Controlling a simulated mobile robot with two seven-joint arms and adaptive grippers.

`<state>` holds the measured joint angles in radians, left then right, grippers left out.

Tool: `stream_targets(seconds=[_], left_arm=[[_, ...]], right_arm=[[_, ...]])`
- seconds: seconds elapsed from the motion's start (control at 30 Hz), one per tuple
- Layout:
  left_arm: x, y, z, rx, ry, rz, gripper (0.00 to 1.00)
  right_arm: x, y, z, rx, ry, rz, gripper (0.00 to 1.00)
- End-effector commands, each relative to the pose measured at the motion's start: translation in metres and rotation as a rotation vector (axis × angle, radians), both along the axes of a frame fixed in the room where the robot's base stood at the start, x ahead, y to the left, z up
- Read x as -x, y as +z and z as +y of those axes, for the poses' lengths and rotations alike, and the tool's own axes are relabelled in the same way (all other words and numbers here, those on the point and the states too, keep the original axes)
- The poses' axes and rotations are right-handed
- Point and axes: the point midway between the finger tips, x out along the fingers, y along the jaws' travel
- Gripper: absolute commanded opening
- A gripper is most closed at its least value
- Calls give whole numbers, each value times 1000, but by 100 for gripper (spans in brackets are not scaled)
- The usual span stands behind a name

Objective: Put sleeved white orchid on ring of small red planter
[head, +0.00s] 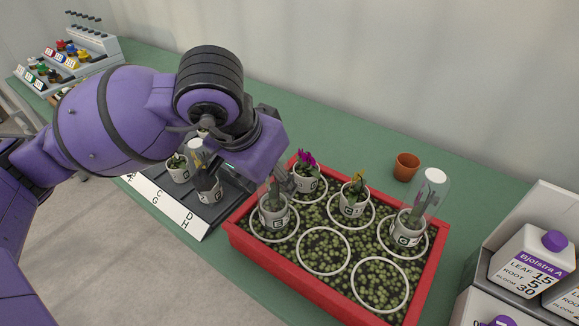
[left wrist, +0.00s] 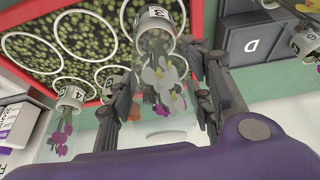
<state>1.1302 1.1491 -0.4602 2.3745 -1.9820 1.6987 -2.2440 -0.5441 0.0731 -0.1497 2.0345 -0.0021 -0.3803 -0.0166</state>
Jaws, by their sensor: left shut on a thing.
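The sleeved white orchid (left wrist: 158,75) stands in a white pot (left wrist: 155,22), with a clear sleeve around its bloom. In the head view the pot (head: 273,216) is upright at the left corner of the small red planter (head: 437,262). My left gripper (head: 277,186) is shut on the sleeved orchid; its fingers show on both sides of it in the left wrist view (left wrist: 163,95). The pot's base is within the outline of the corner ring (head: 291,236); I cannot tell whether it rests there. My right gripper is not in view.
Purple (head: 306,180), yellow (head: 353,205) and another sleeved (head: 408,230) potted orchid occupy the back rings. Two front rings (head: 324,273) are empty. A lettered dark tray (head: 214,213) with potted plants is left. A terracotta pot (head: 406,167) stands behind; cartons (head: 530,262) stand right.

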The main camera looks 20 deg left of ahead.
Motion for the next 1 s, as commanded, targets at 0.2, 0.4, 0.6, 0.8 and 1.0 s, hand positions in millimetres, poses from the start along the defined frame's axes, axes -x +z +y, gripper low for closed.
stream_targets(seconds=[0.2,0.4,0.6,0.8,1.0], left_arm=[[0,-4,0,0,0,1,0],[0,-4,0,-1,1,1,66],[0,-4,0,0,1,1,66],[0,2,0,0,1,0,66],[11,32,5,-2,0,-5,66]], right_arm=[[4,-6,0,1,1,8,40],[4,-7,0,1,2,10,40],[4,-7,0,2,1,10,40],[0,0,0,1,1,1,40],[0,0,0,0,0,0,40]])
